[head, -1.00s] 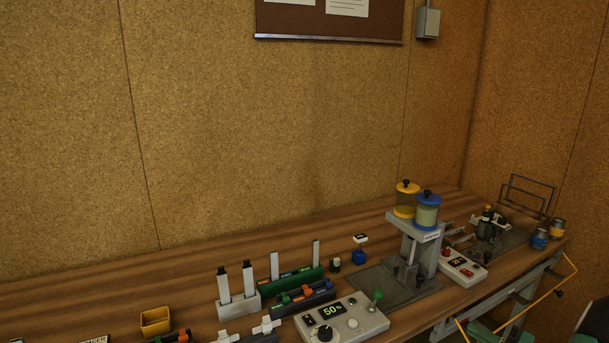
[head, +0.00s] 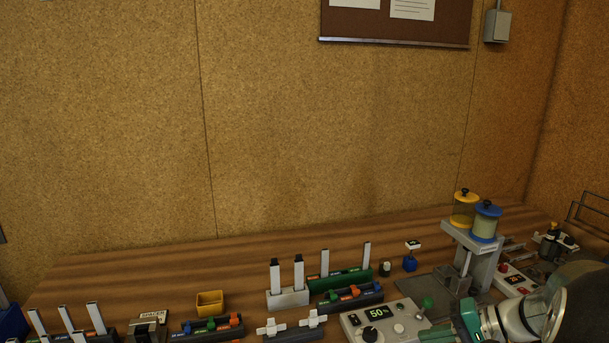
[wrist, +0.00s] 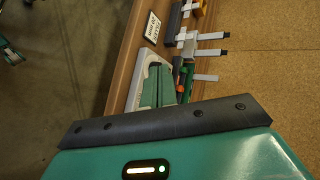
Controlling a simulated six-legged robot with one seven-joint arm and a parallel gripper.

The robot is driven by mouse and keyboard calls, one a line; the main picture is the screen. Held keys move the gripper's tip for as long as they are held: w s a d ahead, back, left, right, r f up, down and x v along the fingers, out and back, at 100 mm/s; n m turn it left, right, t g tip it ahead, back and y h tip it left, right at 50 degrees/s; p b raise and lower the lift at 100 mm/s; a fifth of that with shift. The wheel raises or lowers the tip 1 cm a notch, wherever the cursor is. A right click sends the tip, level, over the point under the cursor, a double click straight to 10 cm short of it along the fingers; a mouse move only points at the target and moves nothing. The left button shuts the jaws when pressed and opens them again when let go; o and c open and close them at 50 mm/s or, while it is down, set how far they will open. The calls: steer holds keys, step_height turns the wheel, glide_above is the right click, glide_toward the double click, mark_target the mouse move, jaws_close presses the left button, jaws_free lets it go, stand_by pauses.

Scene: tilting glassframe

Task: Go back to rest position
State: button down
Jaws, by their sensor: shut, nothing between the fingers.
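My gripper shows in the wrist view as two green fingers (wrist: 158,88) closed together with nothing between them. It is above the white control box (wrist: 140,78) at the edge of the wooden bench. In the head view part of my arm is at the lower right, with the green gripper (head: 440,334) low in the picture, in front of the control box (head: 385,318) with its "50%" display. The gripper is partly cut off by the lower edge there.
The bench (head: 240,258) holds a yellow bin (head: 209,303), a white holder with upright strips (head: 288,297), a green rack (head: 340,279) and a dispenser stand (head: 470,240) with yellow and blue lidded jars. A cork wall stands behind. The bench's back strip is clear.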

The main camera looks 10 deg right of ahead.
steer(key=s+a+r+n+h, duration=0.2)
steer(key=s+a+h, duration=0.1)
steer(key=a, duration=0.4)
steer(key=s+a+r+n+h, duration=0.3)
steer(key=a, duration=0.4)
steer(key=s+a+r+n+g+h, duration=0.1)
steer(key=s+a+r+n+h, duration=0.2)
steer(key=a, duration=0.4)
steer(key=shift+s+a, duration=0.35)
steer(key=shift+s, duration=0.15)
